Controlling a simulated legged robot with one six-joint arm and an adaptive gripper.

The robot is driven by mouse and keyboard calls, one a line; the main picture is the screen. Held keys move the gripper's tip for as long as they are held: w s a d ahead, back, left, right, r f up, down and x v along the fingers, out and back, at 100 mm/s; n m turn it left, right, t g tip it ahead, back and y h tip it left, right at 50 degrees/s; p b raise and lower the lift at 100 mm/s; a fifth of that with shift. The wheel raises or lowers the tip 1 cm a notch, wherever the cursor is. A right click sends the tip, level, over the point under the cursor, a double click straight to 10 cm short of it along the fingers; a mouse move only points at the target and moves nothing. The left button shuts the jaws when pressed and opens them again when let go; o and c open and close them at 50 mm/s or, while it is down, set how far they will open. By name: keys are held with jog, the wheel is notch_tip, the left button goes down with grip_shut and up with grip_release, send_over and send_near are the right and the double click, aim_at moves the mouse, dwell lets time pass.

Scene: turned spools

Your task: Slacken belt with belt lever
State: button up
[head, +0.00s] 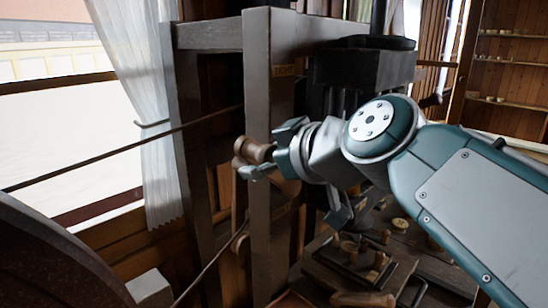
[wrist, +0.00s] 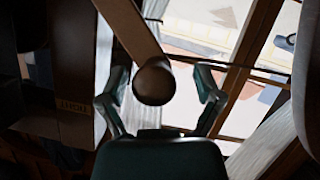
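The belt lever shows in the wrist view as a brown bar with a round dark end (wrist: 154,82), between my gripper's fingers. In the head view a turned wooden piece (head: 252,151), which looks like the lever's handle, is at the upright post beside my gripper (head: 272,160). My gripper (wrist: 160,92) is open, with a gap on each side of the round end. The belt (head: 120,150) runs as a thin dark line from the lower left up to the post. A second run (head: 212,262) goes down from the post. The lever's pivot is hidden.
A large dark wheel (head: 45,260) fills the lower left. A bench with wooden parts (head: 365,255) stands below my arm. A window and white curtain (head: 140,70) are behind.

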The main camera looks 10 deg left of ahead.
jog(key=v, duration=1.2)
jog(key=shift+f, duration=0.1)
jog(key=s+d+f+m+g+h, duration=0.1)
jog(key=d+f+m+h, duration=0.2)
jog(key=d+f, duration=0.3)
jog(key=s+d+f+m+h, duration=0.2)
jog(key=d+f+m+h, duration=0.2)
jog(key=f, duration=1)
jog(key=s+d+f+m+g+h, duration=0.1)
jog(key=s+d+f+m+h, duration=0.1)
jog(key=d+f+m, duration=0.5)
notch_tip(320, 180, down, 4)
jog(key=shift+s+d+r+g+h, duration=0.25)
jog(key=shift+d+h, duration=0.25)
jog(key=shift+h, duration=0.4)
